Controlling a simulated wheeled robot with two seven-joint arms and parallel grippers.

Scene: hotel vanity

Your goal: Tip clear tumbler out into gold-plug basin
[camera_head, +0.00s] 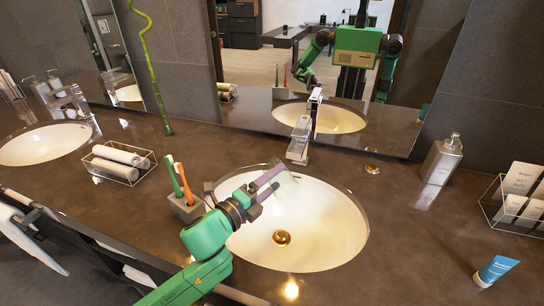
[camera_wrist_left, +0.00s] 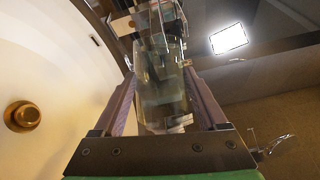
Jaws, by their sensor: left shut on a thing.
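My left gripper (camera_head: 266,186) is shut on the clear tumbler (camera_head: 284,178) and holds it over the gold-plug basin (camera_head: 335,225), towards its back left part. In the left wrist view the tumbler (camera_wrist_left: 163,88) sits between the two fingers (camera_wrist_left: 160,100). The basin also shows along the left of that view, with the round gold plug (camera_wrist_left: 22,116). In the head view the plug (camera_head: 281,238) lies uncovered in the bowl. The tumbler is faint in the head view, so I cannot tell its exact tilt or what is inside. My right gripper is not seen directly.
A toothbrush holder (camera_head: 186,207) stands close left of my gripper. The faucet (camera_head: 303,140) rises behind the basin. A soap dispenser (camera_head: 441,158), a blue tube (camera_head: 495,270) and a wire basket (camera_head: 515,205) stand right. Rolled towels (camera_head: 120,160) and another basin (camera_head: 45,143) are left.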

